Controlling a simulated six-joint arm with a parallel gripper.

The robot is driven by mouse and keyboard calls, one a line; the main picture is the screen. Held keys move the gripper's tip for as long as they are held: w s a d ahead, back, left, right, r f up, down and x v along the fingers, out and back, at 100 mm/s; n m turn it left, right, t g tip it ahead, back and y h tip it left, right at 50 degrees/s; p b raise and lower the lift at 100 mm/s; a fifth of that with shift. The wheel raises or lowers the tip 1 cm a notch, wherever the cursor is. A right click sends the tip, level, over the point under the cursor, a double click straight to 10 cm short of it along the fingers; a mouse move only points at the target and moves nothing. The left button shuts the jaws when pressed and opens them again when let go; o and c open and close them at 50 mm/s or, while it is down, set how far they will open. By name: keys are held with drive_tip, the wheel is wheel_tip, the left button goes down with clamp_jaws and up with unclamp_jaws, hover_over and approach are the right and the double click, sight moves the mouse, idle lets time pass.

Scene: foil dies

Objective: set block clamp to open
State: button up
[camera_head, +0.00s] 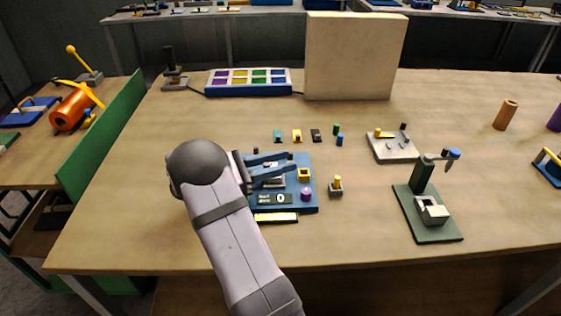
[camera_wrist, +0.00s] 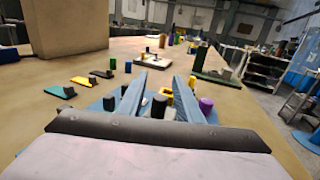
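My gripper (camera_head: 290,163) reaches from the left over a blue board (camera_head: 309,161). Its two blue fingers are spread apart with nothing held between them, as the wrist view (camera_wrist: 161,84) also shows. The board carries a yellow square part (camera_head: 305,174), a purple knob (camera_head: 306,194) and a small panel reading 0 (camera_head: 280,198). A black cylinder (camera_wrist: 158,107) stands beyond the gripper's base, between the fingers in the wrist view. My arm and fingers hide the board's left part. I cannot tell which part is the block clamp, or its setting.
Small coloured pieces, including a yellow one (camera_head: 297,136), lie behind the board. A small brass-topped post (camera_head: 336,186) stands to its right. A green stand (camera_head: 426,214) and a grey plate (camera_head: 393,147) are farther right. A beige panel (camera_head: 353,57) stands behind.

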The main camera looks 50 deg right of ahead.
clamp_jaws()
drive_tip(key=shift+w+d+r+n+t+h+p, duration=0.15)
drive_tip(key=shift+w+n+t+h+p, duration=0.15)
drive_tip(key=shift+n+t+p, duration=0.35)
drive_tip(key=shift+w+d+t, duration=0.1)
drive_tip(key=shift+w+t, duration=0.1)
drive_tip(key=shift+t, duration=0.35)
unclamp_jaws()
drive_tip(key=shift+b+v, duration=0.65)
drive_tip(key=shift+v, duration=3.05)
drive_tip(key=shift+f, duration=0.3)
